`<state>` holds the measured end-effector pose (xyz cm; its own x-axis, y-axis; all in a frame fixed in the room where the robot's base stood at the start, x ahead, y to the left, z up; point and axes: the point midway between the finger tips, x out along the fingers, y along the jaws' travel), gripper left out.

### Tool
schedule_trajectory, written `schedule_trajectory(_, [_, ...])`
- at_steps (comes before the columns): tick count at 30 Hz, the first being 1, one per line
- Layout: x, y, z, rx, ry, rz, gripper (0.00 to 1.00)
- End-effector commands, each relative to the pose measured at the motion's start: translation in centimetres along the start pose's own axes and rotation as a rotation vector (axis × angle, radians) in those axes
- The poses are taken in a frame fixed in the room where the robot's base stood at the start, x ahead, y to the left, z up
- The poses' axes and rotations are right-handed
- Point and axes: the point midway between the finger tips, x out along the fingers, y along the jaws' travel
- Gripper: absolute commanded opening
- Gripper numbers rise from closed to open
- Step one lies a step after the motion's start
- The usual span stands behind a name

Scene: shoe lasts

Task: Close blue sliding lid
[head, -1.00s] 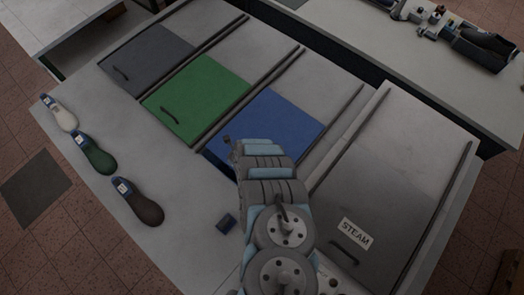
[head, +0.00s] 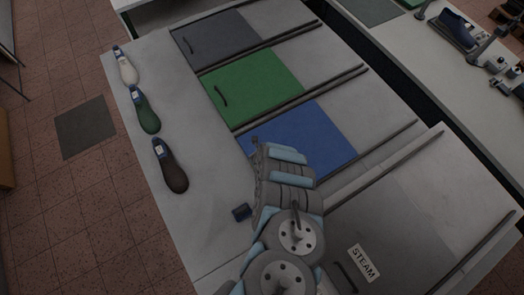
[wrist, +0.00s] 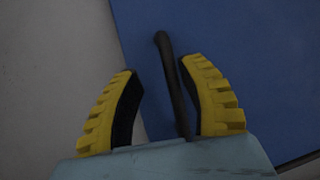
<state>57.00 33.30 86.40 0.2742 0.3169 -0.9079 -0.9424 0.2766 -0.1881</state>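The blue sliding lid (head: 308,138) lies flat between dark rails, and my arm covers its near corner in the head view. It also fills much of the wrist view (wrist: 260,50). Its black bar handle (wrist: 172,80) shows in the wrist view. My gripper (wrist: 160,65) has its yellow-padded fingers apart, one on each side of the handle. There is a visible gap on the left, and the handle's lower end is close to the right finger. I cannot tell whether they touch. In the head view my wrist hides the fingers.
A green lid (head: 258,85) and a grey lid (head: 215,42) lie beyond the blue one. A grey STEAM lid (head: 390,225) is at the right. Three shoe lasts (head: 171,168) lie along the left edge.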

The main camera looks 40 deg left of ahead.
Motion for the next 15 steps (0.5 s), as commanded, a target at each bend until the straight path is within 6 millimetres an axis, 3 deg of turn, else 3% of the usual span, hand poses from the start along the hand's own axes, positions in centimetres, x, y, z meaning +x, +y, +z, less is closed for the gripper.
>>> schedule_trajectory(15, [-0.91,-0.55,0.31,0.004,-0.004,-0.007,0.40])
